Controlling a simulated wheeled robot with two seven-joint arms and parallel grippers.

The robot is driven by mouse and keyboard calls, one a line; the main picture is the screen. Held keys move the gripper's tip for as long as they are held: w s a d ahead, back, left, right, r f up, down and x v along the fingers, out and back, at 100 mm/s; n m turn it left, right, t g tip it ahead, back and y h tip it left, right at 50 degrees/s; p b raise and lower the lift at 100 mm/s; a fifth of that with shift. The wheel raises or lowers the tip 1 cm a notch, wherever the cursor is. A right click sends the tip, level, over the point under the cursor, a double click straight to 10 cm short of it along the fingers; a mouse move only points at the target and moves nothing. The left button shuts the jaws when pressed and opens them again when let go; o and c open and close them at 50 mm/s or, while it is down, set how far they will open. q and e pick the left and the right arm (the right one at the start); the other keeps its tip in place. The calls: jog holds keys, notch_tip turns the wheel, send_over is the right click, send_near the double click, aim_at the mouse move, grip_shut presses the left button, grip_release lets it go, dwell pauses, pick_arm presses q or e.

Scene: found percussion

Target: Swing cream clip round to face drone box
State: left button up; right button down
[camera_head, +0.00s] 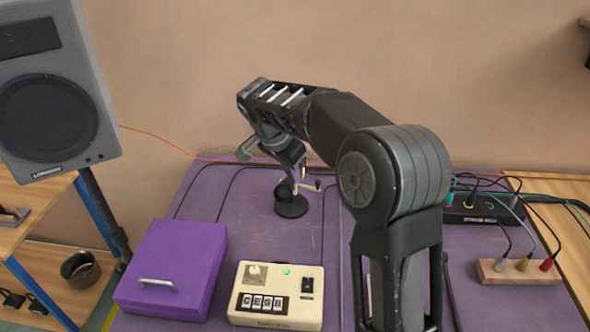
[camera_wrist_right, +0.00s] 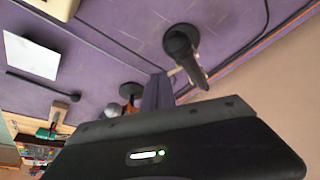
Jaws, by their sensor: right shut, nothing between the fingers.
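A small black stand with a round base (camera_head: 291,205) stands on the purple table, below my right gripper. A small cream piece (camera_head: 303,172) shows at its top, likely the cream clip; the gripper partly hides it, so its facing is unclear. In the right wrist view the stand (camera_wrist_right: 183,45) is near the top, with a pale piece (camera_wrist_right: 173,72) beside it. My right gripper (camera_head: 297,160) is shut and empty, close to the stand's top; contact cannot be told. A cream box with letter windows (camera_head: 277,295), likely the drone box, sits at the front. My left gripper is out of view.
A purple box with a handle (camera_head: 172,270) stands left of the cream box. A black unit (camera_head: 485,210) with cables and a wooden block with plugs (camera_head: 520,271) are at right. Thin cables cross the table (camera_head: 250,230). A speaker (camera_head: 55,90) stands at left.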

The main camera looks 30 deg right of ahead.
aim_at(315, 188)
jog(key=w+d+f+p, duration=0.1)
jog(key=d+f+p, duration=0.1)
jog(key=d+f, duration=0.4)
jog(key=shift+w+d+f, duration=0.3)
jog(key=shift+w+f, duration=0.1)
jog(key=shift+f, duration=0.15)
jog(key=shift+w+d+f+b, duration=0.15)
jog(key=shift+d+f+b, duration=0.2)
jog(key=shift+b, duration=0.35)
jog(key=shift+w+d+r+n+b, duration=0.3)
jog(key=shift+d+r+n, duration=0.15)
jog(key=shift+n, duration=0.15)
